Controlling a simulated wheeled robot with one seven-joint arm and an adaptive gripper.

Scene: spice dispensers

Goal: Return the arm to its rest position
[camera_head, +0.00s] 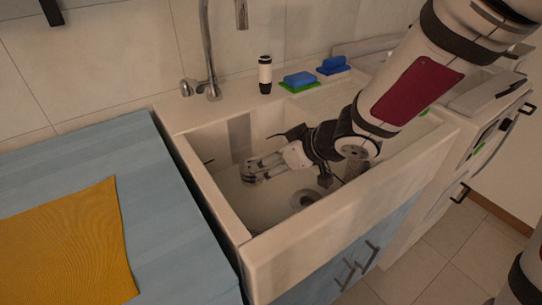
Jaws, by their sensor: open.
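My gripper (254,173) is over the white sink basin (243,215), pointing left and a little down. Its fingers look parted, with nothing visible between them. My arm comes in from the upper right and crosses the sink's right part. I cannot tell from this view whether the gripper touches the basin wall behind it.
A faucet (206,60) rises behind the sink. A black-and-white dispenser (265,75), a blue sponge (299,79) and a second blue sponge (333,64) stand on the back ledge. A blue counter (165,215) with a yellow cloth (65,250) lies left.

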